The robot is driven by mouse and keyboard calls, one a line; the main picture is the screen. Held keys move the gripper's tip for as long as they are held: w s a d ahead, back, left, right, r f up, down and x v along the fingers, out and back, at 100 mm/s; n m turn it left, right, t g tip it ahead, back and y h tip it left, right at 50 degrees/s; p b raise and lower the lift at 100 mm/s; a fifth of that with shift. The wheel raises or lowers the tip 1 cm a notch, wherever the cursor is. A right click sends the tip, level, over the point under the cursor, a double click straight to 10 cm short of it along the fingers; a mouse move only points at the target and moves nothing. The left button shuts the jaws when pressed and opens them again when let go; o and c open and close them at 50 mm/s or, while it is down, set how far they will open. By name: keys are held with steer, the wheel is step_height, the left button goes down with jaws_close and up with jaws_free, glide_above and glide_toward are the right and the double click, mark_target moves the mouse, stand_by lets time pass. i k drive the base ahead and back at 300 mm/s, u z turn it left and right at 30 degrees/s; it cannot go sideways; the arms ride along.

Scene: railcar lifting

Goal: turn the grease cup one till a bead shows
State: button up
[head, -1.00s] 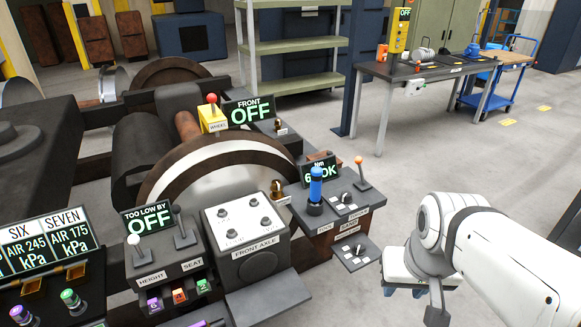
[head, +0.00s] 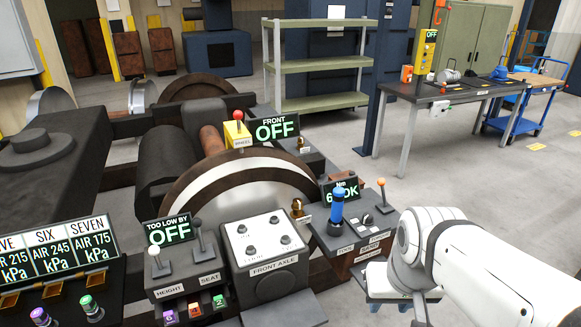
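Two small brass fittings look like grease cups. One (head: 297,208) stands beside the right edge of the big wheel, with a small label plate by it. The other (head: 301,143) stands farther back, right of the FRONT OFF display. The label writing is too small to read, so I cannot tell which is cup one, and no bead can be made out. My gripper (head: 402,297) hangs under my white arm at lower right, to the right of and apart from the near cup. Its fingers are mostly hidden by the arm, and I see nothing held.
Between the near cup and my arm stand a blue-handled tool (head: 338,208), an Nm display (head: 341,190) and an orange-knobbed lever (head: 382,196).

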mark_target(297, 205)
steer(key=u, duration=0.45)
steer(key=i, duration=1.1)
steer(key=u, duration=0.35)
